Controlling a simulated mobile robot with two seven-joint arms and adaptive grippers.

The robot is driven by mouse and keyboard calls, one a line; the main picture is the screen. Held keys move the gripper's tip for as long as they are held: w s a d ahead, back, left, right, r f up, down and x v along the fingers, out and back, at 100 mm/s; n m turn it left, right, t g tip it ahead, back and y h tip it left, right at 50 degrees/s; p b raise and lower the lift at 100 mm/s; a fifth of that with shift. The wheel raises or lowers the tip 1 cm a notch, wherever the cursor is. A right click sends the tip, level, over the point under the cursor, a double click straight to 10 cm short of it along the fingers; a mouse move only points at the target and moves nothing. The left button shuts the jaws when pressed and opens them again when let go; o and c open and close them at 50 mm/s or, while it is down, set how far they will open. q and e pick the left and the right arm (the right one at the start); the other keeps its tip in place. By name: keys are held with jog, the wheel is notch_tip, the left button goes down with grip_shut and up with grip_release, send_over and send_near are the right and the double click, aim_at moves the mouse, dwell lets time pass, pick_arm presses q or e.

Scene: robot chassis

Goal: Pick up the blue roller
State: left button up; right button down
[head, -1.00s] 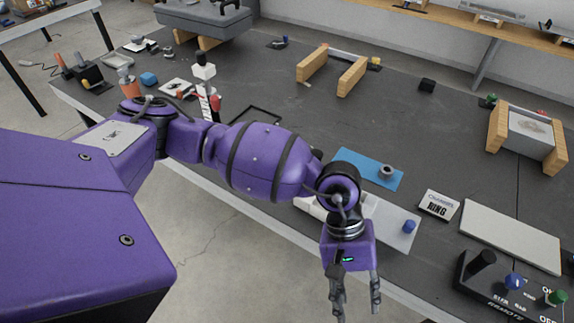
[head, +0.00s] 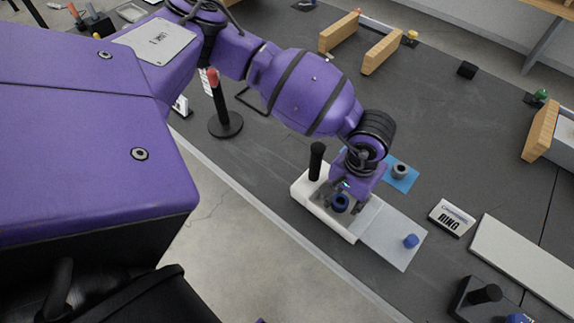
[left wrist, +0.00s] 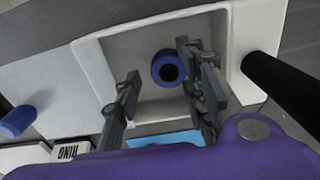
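A blue hollow roller (head: 340,203) sits inside the recess of a white tray (head: 303,191). In the left wrist view the roller (left wrist: 158,76) shows its dark bore, near the recess's middle. My left gripper (head: 343,197) is low over the tray, pointing down. In the left wrist view its fingers (left wrist: 158,60) are apart on either side of the roller, with gaps visible, so it is open and empty. Finger height against the roller is hard to tell. My right gripper is not in view.
A black upright handle (head: 316,160) stands on the tray close to my left gripper. A grey plate (head: 388,229) with a small blue peg (head: 411,241) adjoins the tray. A blue mat (head: 406,184) with a grey ring (head: 399,171) and a RING sign (head: 452,217) are nearby.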

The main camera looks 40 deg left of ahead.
pick_arm(q)
jog(key=shift+s+f, duration=0.2)
jog(key=shift+f, duration=0.8)
jog(key=shift+a, duration=0.1)
jog(key=shift+c, duration=0.5)
jog(key=c, duration=0.8)
jog(key=shift+w+r, duration=0.1)
grip_shut()
jog(key=shift+r, duration=0.15)
